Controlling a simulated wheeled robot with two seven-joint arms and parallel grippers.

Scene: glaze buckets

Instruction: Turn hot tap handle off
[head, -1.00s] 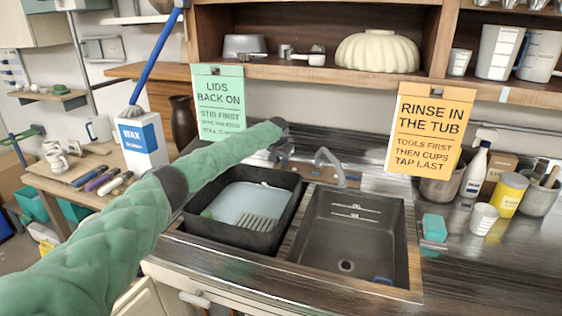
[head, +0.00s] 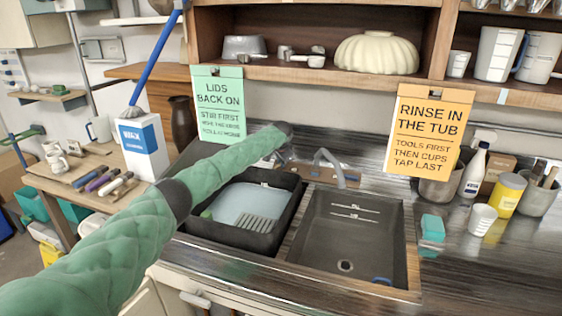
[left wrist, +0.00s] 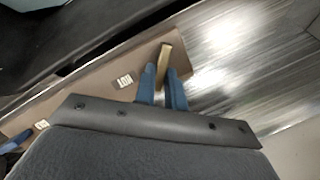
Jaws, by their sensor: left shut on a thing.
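The hot tap handle (left wrist: 165,60) is a small brass-coloured bar in the left wrist view, on a brown board (left wrist: 100,88) with a small white label (left wrist: 125,79) that seems to read HOT upside down. My left gripper (left wrist: 162,82) is shut on the handle, with one blue finger on each side of it. In the head view my left gripper (head: 279,156) is behind the sinks, left of the grey tap spout (head: 330,162); the dark wrist and arm hide most of the handle there. My right gripper is not in view.
The right basin (head: 345,235) looks empty but for a small blue item. A green card (head: 221,100) and an orange card (head: 428,125) hang from the shelf.

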